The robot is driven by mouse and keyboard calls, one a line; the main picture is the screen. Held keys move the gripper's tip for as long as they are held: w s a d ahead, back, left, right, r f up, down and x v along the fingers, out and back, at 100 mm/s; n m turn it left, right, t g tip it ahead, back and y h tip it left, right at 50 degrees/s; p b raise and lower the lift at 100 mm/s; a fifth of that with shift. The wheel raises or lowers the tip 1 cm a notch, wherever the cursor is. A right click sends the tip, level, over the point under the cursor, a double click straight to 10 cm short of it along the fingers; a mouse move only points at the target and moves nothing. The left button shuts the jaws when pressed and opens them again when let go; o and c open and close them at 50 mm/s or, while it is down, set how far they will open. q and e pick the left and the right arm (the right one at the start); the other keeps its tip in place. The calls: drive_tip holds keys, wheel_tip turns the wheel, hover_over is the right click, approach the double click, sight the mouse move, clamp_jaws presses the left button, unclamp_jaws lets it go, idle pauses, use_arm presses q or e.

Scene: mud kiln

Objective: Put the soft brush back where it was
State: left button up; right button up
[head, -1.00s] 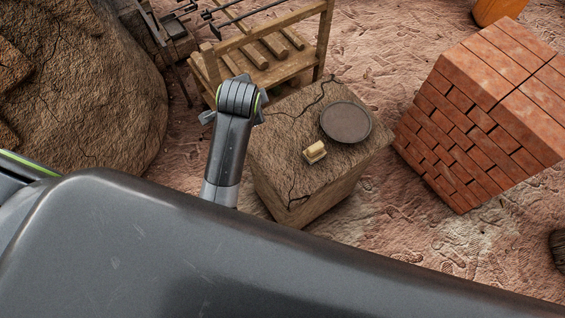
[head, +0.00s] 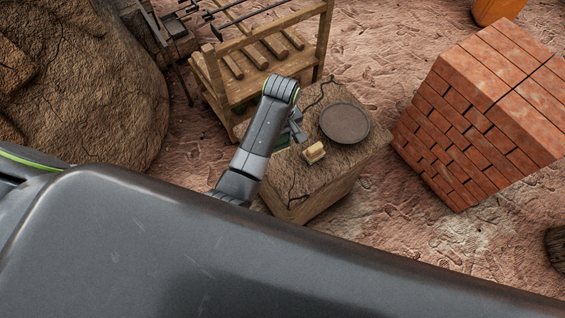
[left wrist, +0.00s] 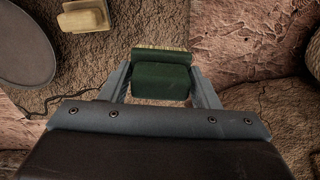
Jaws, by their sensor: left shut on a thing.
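My left gripper (head: 297,130) is over the left part of the stone block (head: 318,192) in the head view. In the left wrist view the gripper (left wrist: 160,85) is shut on a dark green brush (left wrist: 160,72) with a pale straw-coloured strip along its far edge. I take this as the soft brush. My right gripper is not in view.
A grey round plate (head: 345,122) and a cream block with a tan top (head: 314,152) lie on the stone block. A wooden rack (head: 262,85) stands behind it, a brick stack (head: 470,120) to the right, and a large mud kiln (head: 85,90) to the left.

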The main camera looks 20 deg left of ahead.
use_arm(q)
drive_tip(key=shift+s+d+f+n+h, duration=0.15)
drive_tip(key=shift+s+d+n+h, duration=0.2)
drive_tip(key=shift+d+n, duration=0.35)
wheel_tip(320, 180, down, 6)
drive_tip(key=shift+f+b, duration=0.1)
drive_tip(key=shift+b, duration=0.25)
drive_tip(key=shift+f+b, duration=0.3)
drive_tip(key=shift+f, duration=1.5)
drive_tip(key=shift+f, duration=0.15)
drive_tip(key=o, duration=0.9)
wheel_tip(320, 180, up, 12)
drive_tip(key=shift+r+p, duration=0.15)
drive_tip(key=shift+p, duration=0.75)
